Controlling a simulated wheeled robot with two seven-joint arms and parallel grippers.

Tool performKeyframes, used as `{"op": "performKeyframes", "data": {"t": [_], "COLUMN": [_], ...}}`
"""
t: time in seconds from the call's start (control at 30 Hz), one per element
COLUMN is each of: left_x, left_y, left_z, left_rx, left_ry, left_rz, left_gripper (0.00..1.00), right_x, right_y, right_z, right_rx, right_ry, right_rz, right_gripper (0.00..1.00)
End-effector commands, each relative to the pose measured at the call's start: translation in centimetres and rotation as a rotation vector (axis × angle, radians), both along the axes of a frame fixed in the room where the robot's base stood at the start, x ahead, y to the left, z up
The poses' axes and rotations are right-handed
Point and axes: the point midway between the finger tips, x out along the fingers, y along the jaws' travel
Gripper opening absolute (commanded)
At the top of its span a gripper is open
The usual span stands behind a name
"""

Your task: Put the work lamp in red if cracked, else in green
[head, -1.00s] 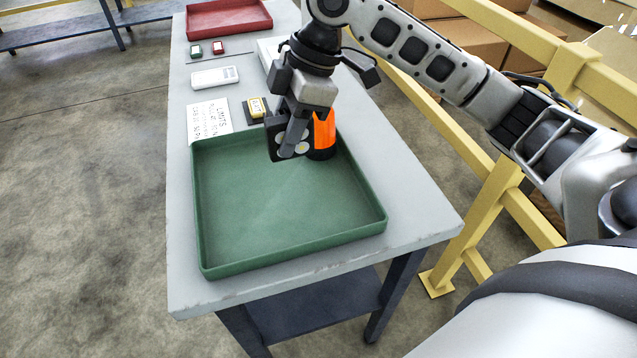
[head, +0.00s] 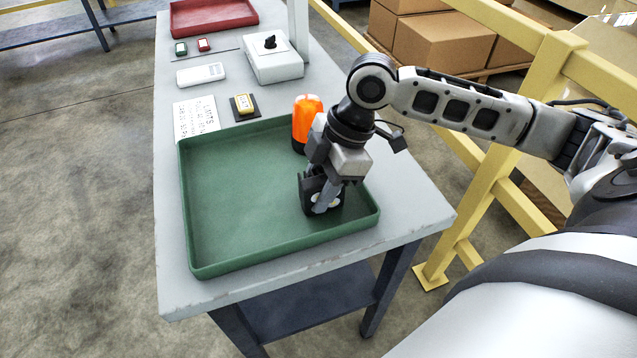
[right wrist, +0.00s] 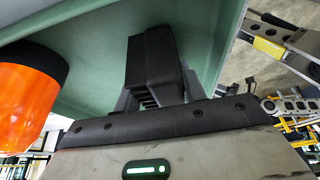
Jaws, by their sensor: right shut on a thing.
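Whether the lamp touches the tray floor, I cannot tell. The fingers hide part of it, and no crack can be made out at this size. In the right wrist view a dark ridged block (right wrist: 155,62) shows in front of the gripper against the green tray. The red tray (head: 212,20) is at the far end of the table. My left gripper is not in view.
An orange beacon (head: 306,112) with a black base stands in the tray's far right corner, close to my right gripper. Behind the tray lie a written sheet (head: 195,118), a yellow device (head: 244,102), a white handheld (head: 200,74) and a white box with a black knob (head: 272,62).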

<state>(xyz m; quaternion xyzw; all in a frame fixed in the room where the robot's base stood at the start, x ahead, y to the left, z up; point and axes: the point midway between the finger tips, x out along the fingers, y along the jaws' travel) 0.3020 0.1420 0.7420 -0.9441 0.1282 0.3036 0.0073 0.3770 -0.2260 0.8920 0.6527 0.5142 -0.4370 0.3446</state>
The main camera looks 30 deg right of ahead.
Motion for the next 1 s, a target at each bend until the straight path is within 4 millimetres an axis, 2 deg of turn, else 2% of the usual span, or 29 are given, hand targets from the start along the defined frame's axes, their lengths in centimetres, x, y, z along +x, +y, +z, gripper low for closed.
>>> {"op": "performKeyframes", "data": {"t": [0.17,0.2,0.23,0.27,0.53,0.63,0.77,1.0], "left_x": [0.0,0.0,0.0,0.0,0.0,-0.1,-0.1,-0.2], "left_y": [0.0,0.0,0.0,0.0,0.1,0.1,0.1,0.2], "left_z": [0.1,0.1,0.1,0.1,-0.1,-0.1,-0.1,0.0], "left_rx": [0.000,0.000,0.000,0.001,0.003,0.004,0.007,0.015], "left_ry": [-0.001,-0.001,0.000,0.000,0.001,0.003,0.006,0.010], "left_rz": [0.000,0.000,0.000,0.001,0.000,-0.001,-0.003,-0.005], "left_gripper": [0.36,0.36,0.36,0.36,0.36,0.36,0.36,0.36], "right_x": [0.0,0.0,0.0,0.0,0.0,0.0,-0.2,-0.6], "right_y": [0.0,0.0,0.0,0.0,0.0,-0.2,-1.0,-2.9], "right_z": [-0.1,-0.1,-0.1,-0.1,0.0,0.6,2.5,7.4], "right_rx": [0.002,0.001,0.000,0.000,0.000,-0.001,-0.002,-0.002], "right_ry": [0.000,0.000,0.001,0.001,0.000,-0.002,-0.004,-0.004], "right_rz": [0.000,0.000,0.000,0.000,0.001,-0.001,-0.001,-0.001], "right_gripper": [0.08,0.52,0.60,0.63,0.63,0.63,0.63,0.63]}}
